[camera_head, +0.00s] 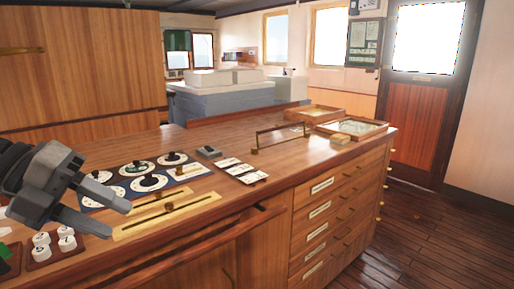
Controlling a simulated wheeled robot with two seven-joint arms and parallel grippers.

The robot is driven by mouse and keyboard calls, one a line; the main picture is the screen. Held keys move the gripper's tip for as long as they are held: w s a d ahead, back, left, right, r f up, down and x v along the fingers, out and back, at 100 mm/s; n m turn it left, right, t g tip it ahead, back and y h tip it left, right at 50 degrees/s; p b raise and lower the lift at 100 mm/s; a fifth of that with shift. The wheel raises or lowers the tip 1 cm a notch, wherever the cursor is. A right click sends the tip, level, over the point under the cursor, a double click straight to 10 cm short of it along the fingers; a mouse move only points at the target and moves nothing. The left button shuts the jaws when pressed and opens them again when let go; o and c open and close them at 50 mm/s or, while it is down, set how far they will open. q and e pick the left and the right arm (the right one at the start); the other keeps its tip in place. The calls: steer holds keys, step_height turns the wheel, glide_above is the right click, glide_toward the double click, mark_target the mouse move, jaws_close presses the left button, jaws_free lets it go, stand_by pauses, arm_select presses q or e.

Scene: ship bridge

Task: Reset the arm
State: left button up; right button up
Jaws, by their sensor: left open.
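My left gripper (116,216) comes in from the left edge, grey and black, above the left end of the wooden console (234,202). Its two fingers are spread apart with nothing between them. It hangs over the front left of a dial panel (103,183) and beside white round pieces in a dark tray (39,256). I cannot tell if it touches the console. My right gripper is not in view.
A brass slider plate (168,212) lies right of my gripper, near small white cards (240,172). A brass rail (283,136) and shallow trays (352,127) are farther back. Drawers (334,215) line the console's right side. Open wooden floor (430,243) lies at right.

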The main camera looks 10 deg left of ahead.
arm_select(q)
step_height(320, 180, down, 24)
steer(key=w+d+n+t+y+b, duration=0.25)
steer(key=n+t, duration=0.95)
steer(key=n, duration=1)
steer(key=s+d+f+n+g+y+b, duration=0.1)
steer(key=s+d+f+n, duration=0.3)
steer(key=f, duration=0.4)
steer(key=s+d+f+n+g+y, duration=0.2)
steer(key=s+d+f+n+g, duration=0.2)
steer(key=s+f, duration=0.3)
steer(key=shift+d+f+n+b, duration=0.4)
steer(key=shift+d+f+n, duration=0.1)
steer(key=shift+d+f, duration=0.35)
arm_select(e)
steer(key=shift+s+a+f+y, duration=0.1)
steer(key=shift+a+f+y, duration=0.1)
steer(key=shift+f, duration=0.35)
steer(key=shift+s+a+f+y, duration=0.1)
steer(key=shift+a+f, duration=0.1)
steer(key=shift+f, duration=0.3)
arm_select(q)
steer(key=shift+w, duration=0.1)
